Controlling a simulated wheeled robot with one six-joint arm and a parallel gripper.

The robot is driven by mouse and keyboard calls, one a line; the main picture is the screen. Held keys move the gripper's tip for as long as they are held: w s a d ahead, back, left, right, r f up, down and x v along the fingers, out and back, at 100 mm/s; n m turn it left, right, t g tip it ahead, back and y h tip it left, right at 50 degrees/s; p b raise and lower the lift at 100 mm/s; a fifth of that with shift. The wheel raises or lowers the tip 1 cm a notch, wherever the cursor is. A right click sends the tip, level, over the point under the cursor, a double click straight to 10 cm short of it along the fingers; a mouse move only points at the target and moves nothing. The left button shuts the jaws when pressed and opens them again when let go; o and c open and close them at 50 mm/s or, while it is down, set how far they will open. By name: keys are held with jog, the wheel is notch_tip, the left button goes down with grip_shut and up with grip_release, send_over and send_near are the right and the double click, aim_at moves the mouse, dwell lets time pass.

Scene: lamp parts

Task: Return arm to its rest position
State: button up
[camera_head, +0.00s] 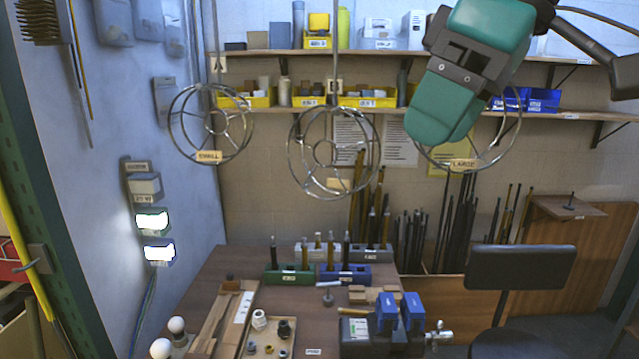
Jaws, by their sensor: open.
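My arm reaches in from the upper right, with a teal and dark grey body. My gripper (445,108) is at its lower end, high above the table and in front of the right-hand wire ring frame. It is open, and nothing shows held in it. It hides part of the shelves and of the ring labelled LARGE (463,163). The work table (215,275) lies well below it, apart from it.
Two more wire ring frames hang at left (210,155) and centre (325,190). Blue clamps (413,312), a green rack (290,275) and a blue rack (345,274) stand on the table. A dark chair (520,268) is at right. Shelves (300,108) line the back wall.

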jog(key=s+d+f+m+b, duration=0.1)
jog(key=s+f+b, duration=0.2)
jog(key=f, duration=0.9)
jog(key=s+d+f+m+b, duration=0.1)
jog(key=s+f+b, duration=0.3)
jog(key=f, duration=0.8)
jog(key=s+d+f+m+g+b, duration=0.1)
jog(key=s+f+b, duration=0.2)
jog(key=f+b, duration=0.4)
notch_tip(320, 180, down, 6)
jog(key=shift+s+d+r+m, duration=0.2)
jog(key=shift+d+r+m, duration=0.05)
jog(key=shift+d+m, duration=0.1)
